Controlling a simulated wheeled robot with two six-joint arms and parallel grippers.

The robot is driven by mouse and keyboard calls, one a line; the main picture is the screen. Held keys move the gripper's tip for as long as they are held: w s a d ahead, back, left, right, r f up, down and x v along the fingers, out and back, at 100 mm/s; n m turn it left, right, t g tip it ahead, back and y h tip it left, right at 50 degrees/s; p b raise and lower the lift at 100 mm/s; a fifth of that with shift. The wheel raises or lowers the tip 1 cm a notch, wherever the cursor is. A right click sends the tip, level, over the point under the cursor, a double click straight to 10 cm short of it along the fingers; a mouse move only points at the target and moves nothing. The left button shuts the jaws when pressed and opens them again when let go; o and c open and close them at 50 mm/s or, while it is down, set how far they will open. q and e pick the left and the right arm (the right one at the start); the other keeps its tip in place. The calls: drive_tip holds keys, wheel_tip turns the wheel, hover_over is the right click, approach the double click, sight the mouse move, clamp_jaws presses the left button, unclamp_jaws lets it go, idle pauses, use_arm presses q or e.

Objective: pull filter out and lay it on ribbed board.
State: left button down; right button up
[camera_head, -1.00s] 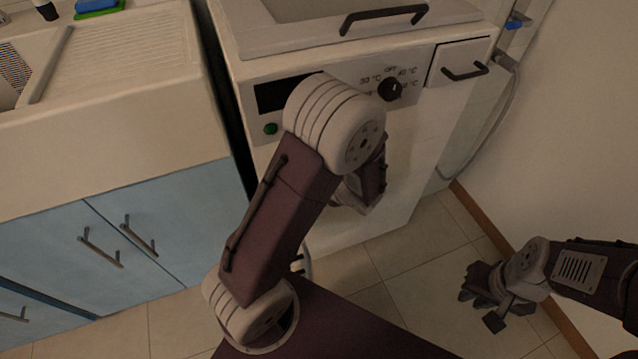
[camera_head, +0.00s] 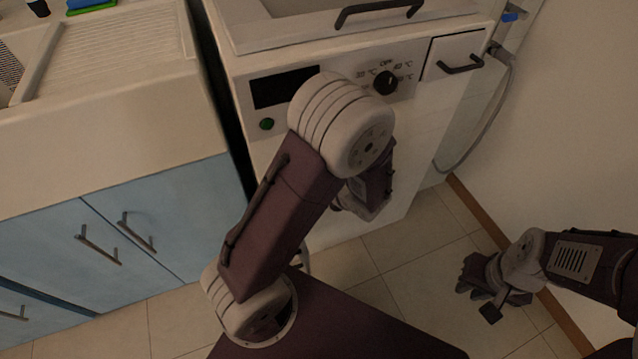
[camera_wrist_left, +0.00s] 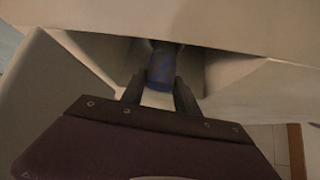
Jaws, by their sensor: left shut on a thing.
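The blue filter (camera_wrist_left: 161,66) sits in a recess low in the white machine in the left wrist view. My left gripper (camera_wrist_left: 158,88) is shut on its near end, with one dark finger on each side. The filter's far end is hidden in the recess. In the head view my left arm hides that gripper and the filter. The ribbed board (camera_head: 118,48) is the pale grooved drainer beside the sink at the upper left, and its surface is bare. My right gripper (camera_head: 478,302) is open and empty, low over the floor at the right.
The white washing machine (camera_head: 420,190) stands before me, with a dial and a small drawer (camera_head: 455,55). Blue cabinets (camera_head: 150,230) stand to its left under the sink unit. A grey hose (camera_head: 490,120) hangs by the right wall. Tiled floor lies clear between machine and right arm.

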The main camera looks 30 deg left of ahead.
use_arm(q)
drive_tip(key=shift+s+d+p, duration=0.35)
drive_tip(key=shift+s+d, duration=1.3)
drive_tip(key=shift+d, duration=0.3)
drive_tip(key=shift+s+d, duration=0.1)
drive_tip(key=s+d+p, duration=0.1)
drive_tip(key=s+d, duration=0.1)
drive_tip(key=d, duration=0.1)
drive_tip(key=shift+s, duration=0.25)
idle(0.4)
